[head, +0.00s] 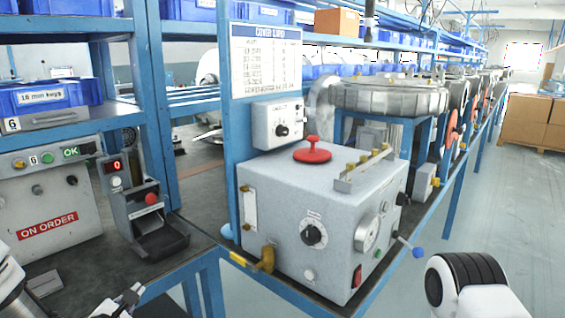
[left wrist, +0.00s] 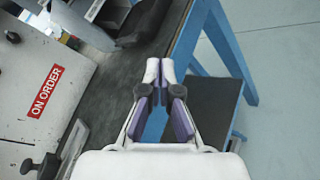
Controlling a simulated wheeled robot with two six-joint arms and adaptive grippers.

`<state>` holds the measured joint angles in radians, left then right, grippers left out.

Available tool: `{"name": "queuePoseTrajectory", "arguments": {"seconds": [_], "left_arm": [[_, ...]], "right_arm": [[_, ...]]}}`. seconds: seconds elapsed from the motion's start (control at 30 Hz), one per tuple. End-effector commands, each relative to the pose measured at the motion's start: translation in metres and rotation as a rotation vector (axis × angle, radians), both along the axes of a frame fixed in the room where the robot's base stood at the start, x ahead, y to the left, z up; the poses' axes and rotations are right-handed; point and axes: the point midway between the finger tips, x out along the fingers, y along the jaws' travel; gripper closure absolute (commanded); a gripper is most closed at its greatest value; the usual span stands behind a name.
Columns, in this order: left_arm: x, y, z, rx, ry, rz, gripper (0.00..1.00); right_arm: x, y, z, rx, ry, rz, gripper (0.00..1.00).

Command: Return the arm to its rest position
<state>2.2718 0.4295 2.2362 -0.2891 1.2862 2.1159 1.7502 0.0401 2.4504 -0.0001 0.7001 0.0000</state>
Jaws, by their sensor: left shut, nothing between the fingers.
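My left gripper (head: 128,299) shows at the bottom edge of the head view, in front of the bench on the left. In the left wrist view the left gripper (left wrist: 161,70) has its two white fingertips together, with purple pads behind them and nothing held. It hangs over the dark bench top (left wrist: 112,82) near the bench's blue edge. Part of my left arm (head: 12,283) shows at the lower left. A white and black link of my right arm (head: 478,280) shows at the lower right; the right gripper is out of view.
The grey "ON ORDER" box (head: 45,210) stands on the left bench beside a small counter device (head: 147,216). A grey blower control box (head: 322,222) with a red knob stands at the centre bench. Cardboard boxes (head: 528,122) stand far right. The floor (head: 483,200) at right is clear.

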Motion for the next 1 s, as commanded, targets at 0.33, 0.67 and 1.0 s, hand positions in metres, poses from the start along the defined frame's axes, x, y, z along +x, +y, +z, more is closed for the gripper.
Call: {"name": "queuePoseTrajectory", "arguments": {"seconds": [0.33, 0.67, 1.0], "left_arm": [[-0.146, -0.069, -0.217, 0.529, 0.614, -0.407, 1.0], [-0.313, -0.082, -0.284, 1.269, 0.842, -1.393, 1.0], [-0.339, -0.078, -0.242, 1.544, 0.622, -1.886, 1.0]], "right_arm": [[0.0, 0.0, 0.0, 0.0, 0.0, 0.0, 0.6], [0.0, 0.0, 0.0, 0.0, 0.0, 0.0, 0.6], [0.0, 0.0, 0.041, 0.0, 0.001, 0.0, 0.6]]}}
